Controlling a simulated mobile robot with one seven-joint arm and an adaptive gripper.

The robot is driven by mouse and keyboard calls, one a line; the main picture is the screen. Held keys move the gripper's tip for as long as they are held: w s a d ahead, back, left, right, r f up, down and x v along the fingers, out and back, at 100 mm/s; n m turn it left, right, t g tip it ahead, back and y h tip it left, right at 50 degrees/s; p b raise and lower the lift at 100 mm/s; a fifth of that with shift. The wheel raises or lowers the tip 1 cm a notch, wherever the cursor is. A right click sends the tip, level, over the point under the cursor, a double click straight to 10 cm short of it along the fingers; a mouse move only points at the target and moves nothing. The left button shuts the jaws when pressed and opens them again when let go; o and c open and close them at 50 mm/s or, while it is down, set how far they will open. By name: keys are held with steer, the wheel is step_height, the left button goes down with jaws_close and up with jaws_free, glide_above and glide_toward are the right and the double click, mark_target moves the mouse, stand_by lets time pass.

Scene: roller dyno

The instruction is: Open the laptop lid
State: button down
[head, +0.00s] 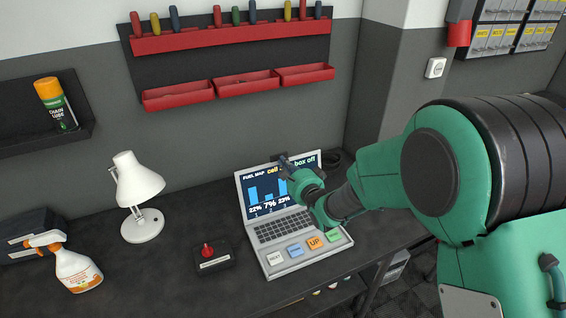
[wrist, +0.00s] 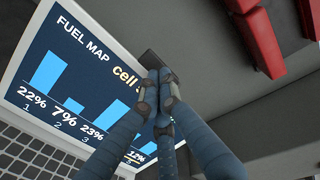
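The grey laptop stands on the dark bench with its lid raised, leaning back from the keyboard base (head: 283,228). Its lit screen (head: 260,208) shows a blue fuel map bar chart; the screen also fills the left of the wrist view (wrist: 60,75). My gripper (head: 285,163) is at the lid's top edge, right of its middle, covering part of the screen. In the wrist view my gripper (wrist: 160,85) has its fingers drawn together, with nothing clearly between them. Whether the fingertips touch the lid's edge I cannot tell.
A red-knobbed box (head: 209,257) sits left of the laptop. A white lamp (head: 138,190) and a spray bottle (head: 76,269) stand further left. A tool rack with red bins (head: 248,83) hangs on the wall above. The bench between lamp and laptop is mostly clear.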

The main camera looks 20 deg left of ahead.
steer(key=r+v, duration=0.1)
steer(key=v, duration=1.1)
steer(key=shift+r+p, duration=0.15)
steer(key=shift+p, duration=0.2)
steer(key=shift+d, duration=0.1)
steer(key=w+d+r+n+h, duration=0.1)
steer(key=d+r+h, duration=0.2)
steer(key=d, duration=0.5)
steer(key=d+r+n+h, duration=0.1)
steer(key=d+r+h, duration=0.2)
steer(key=d, duration=0.4)
steer(key=s+d+r+n+h+b, duration=0.1)
steer(key=s+d+r+h, duration=0.15)
steer(key=d, duration=0.45)
steer(key=s+d+r+n+h+b, duration=0.1)
steer(key=s+d, duration=0.3)
steer(key=d, duration=0.2)
steer(key=s+d+n+g, duration=0.1)
steer(key=s+d, duration=0.3)
steer(key=s, duration=0.5)
steer(key=s+d+n+g+h, duration=0.1)
steer(key=s+d+n+g, duration=0.1)
steer(key=s, duration=0.7)
steer(key=s+d+n+g+h, duration=0.1)
steer(key=s+d+n+g, duration=0.1)
steer(key=s+d, duration=0.5)
steer(key=shift+s+f+g+b, duration=0.25)
steer(key=shift+s+g, duration=0.35)
steer(key=shift+s, duration=0.4)
